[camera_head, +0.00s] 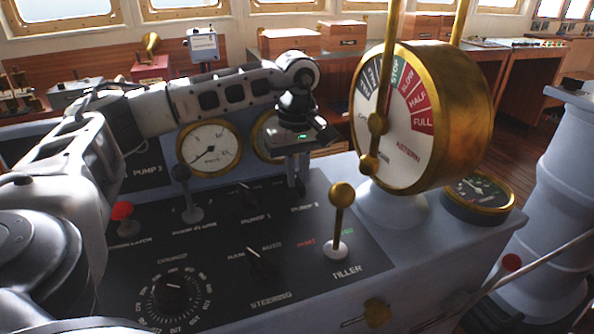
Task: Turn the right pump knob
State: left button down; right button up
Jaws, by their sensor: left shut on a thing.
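My left gripper (297,189) reaches down from above onto the console panel (215,235). Its fingers are shut on the right pump knob, just above the label that reads like PUMP 2 (304,207). The fingers hide the knob, so its angle cannot be told. The left pump knob (247,196) is a small black pointer knob on the panel, to the left of my fingers, above the label PUMP 1. My right gripper is not in view.
A brass tiller lever (341,210) stands right of and nearer than my left gripper. The large brass telegraph dial (425,118) rises close on the right. Two gauges (209,146) stand behind the panel. A red-topped lever (123,212) and a dark-topped lever (183,185) stand on the left.

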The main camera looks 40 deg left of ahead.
aim_at(297, 178)
pick_arm(q)
jog(key=m, duration=0.5)
jog(key=shift+m, duration=0.4)
jog(key=shift+r, duration=0.1)
dwell(0.3)
jog(key=c, duration=1.5)
grip_release()
jog(key=shift+o, duration=0.2)
